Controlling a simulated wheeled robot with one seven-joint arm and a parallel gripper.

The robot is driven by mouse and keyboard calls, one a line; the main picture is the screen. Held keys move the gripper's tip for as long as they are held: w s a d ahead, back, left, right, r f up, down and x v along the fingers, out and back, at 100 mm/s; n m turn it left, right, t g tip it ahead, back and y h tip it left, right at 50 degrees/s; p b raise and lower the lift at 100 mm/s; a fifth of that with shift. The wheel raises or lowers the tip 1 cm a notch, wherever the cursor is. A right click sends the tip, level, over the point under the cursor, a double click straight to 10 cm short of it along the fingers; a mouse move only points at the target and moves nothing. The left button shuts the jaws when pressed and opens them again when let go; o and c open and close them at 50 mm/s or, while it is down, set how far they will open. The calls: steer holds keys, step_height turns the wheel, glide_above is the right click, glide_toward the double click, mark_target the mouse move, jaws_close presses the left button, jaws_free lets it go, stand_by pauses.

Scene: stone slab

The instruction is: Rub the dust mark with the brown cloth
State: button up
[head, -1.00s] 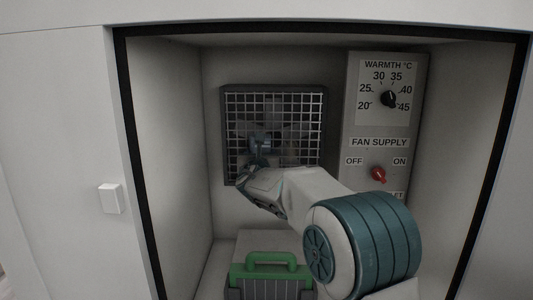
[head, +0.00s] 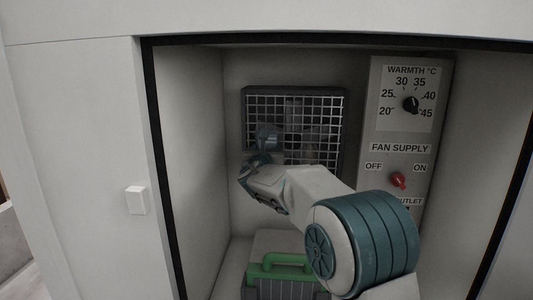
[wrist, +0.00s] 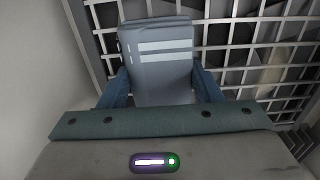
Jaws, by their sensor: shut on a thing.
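No brown cloth and no dust mark can be made out in either view. My gripper (head: 264,154) is in front of the left part of a square fan grille (head: 339,128) inside a recess. In the wrist view its blue fingers (wrist: 162,88) are shut on a grey-blue block (wrist: 160,62) with two pale stripes. The block also shows small and dark in the head view (head: 267,133). The grille bars (wrist: 245,30) lie behind the block; I cannot tell whether they touch.
Right of the grille, a grey panel holds a black warmth dial (head: 411,105) and a red fan supply knob (head: 399,180). A green-handled case (head: 280,262) stands below my arm. A white switch (head: 136,200) is on the outer wall. A tan shape (wrist: 294,66) shows behind the grille.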

mark_target(316, 144)
steer(key=shift+d+r, duration=0.15)
steer(key=shift+r, duration=0.65)
steer(key=shift+d+f+b, duration=0.25)
steer(key=shift+d+b, duration=0.15)
steer(key=shift+d, duration=0.1)
steer(key=shift+s+d+r+b, duration=0.1)
steer(key=shift+d+b, duration=2.25)
steer(key=shift+d, duration=1)
steer(key=shift+s+d+b, duration=0.2)
steer(key=shift+d+b, duration=1.9)
steer(key=shift+d, duration=0.75)
steer(key=shift+d+b, duration=0.45)
steer(key=shift+d, duration=0.45)
steer(key=shift+r, duration=0.1)
steer(key=shift+a, duration=0.15)
